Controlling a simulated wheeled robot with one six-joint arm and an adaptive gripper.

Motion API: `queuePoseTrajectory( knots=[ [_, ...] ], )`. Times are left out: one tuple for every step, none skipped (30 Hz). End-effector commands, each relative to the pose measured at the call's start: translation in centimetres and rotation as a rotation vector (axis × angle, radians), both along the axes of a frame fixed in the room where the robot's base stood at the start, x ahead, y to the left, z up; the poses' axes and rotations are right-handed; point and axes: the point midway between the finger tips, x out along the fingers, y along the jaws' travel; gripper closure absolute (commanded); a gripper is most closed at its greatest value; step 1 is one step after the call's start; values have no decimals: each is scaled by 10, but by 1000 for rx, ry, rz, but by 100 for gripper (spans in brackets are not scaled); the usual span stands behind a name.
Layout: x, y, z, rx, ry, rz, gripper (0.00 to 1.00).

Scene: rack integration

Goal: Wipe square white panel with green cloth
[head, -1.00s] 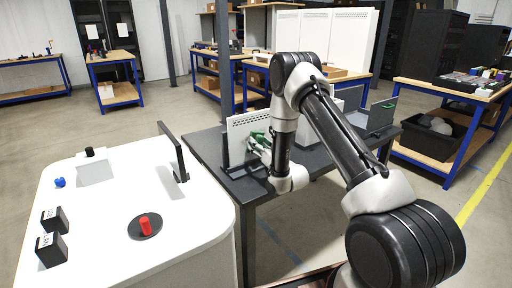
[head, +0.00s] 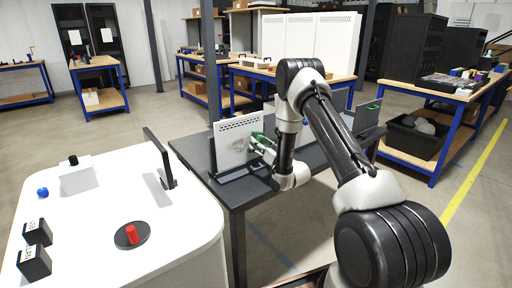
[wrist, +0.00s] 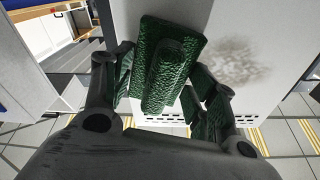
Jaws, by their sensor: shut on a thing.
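My gripper (wrist: 160,88) is shut on the green cloth (wrist: 172,50), a textured dark green pad with a raised grip. The square white panel (head: 232,132) stands upright in a dark stand on the dark table, with rows of small holes near its top edge. In the wrist view the panel (wrist: 265,25) fills the area behind the cloth. A grey-brown smudge (wrist: 235,62) lies on it just right of the cloth. In the head view the green cloth (head: 262,140) is at the panel's right side. I cannot tell whether it touches the panel.
The dark table (head: 225,190) carries another upright panel (head: 368,115) at right, partly behind my arm. A blue workbench (head: 447,95) with a black bin (head: 410,138) stands further right.

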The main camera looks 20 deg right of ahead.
Motion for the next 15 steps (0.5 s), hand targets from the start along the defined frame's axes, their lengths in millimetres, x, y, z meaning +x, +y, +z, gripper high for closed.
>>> queuePoseTrajectory(
  knots=[
    [1,-2,2,-1,-3,-1,70],
    [1,-2,2,-1,-3,-1,70],
    [0,-2,2,0,-3,0,70],
    [0,-1,2,0,-3,0,70],
    [0,-1,2,0,-3,0,70],
    [-1,1,2,0,-4,1,70],
    [-1,2,2,0,-4,1,70],
    [-2,4,2,0,-4,1,70],
    [-3,7,2,0,-4,1,70],
    [-4,10,2,1,-2,1,70],
    [-5,12,2,1,-3,2,70],
    [-6,16,2,0,-3,2,70],
    [-7,19,2,0,-3,2,70],
    [-9,22,2,-1,-2,2,70],
    [-10,25,2,-1,-2,2,70]
  ],
)
